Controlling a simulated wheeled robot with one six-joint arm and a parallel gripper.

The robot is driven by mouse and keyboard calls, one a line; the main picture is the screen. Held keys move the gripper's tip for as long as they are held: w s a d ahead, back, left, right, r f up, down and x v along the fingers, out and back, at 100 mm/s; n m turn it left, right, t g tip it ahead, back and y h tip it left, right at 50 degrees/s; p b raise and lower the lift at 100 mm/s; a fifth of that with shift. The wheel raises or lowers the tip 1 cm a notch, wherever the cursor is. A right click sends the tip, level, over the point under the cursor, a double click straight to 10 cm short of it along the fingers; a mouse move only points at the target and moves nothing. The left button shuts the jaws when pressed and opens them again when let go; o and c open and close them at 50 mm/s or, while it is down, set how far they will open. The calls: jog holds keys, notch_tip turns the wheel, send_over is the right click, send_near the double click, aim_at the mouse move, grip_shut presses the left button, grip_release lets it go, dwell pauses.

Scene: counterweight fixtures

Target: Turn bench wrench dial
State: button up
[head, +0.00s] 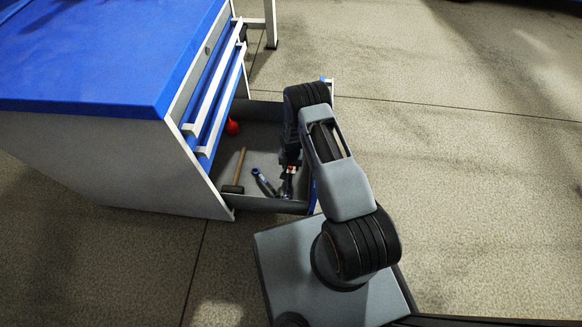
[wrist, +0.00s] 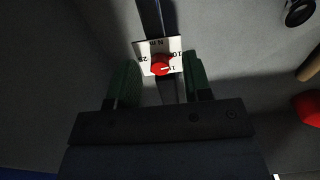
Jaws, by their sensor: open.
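The wrench (head: 288,186) lies in the open bottom drawer in the head view, partly hidden by my arm. In the wrist view its dark shaft (wrist: 151,18) runs down from the top edge. On it is a white plate with printed numbers (wrist: 147,46) and a round red dial (wrist: 161,66) with a white pointer mark facing right. My gripper (wrist: 161,73) is open, with one green finger to the left of the dial and one to the right. Both fingers look apart from the dial. In the head view my gripper (head: 290,158) is low inside the drawer.
The drawer (head: 270,204) also holds a blue-and-grey tool (head: 264,183), a wooden-handled hammer (head: 239,168) and a red object (head: 233,127), left of my gripper. The blue-topped cabinet (head: 110,55) stands to the left. Open floor (head: 470,190) lies to the right.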

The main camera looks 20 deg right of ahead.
jog(key=shift+f, duration=0.15)
grip_shut()
dwell(0.4)
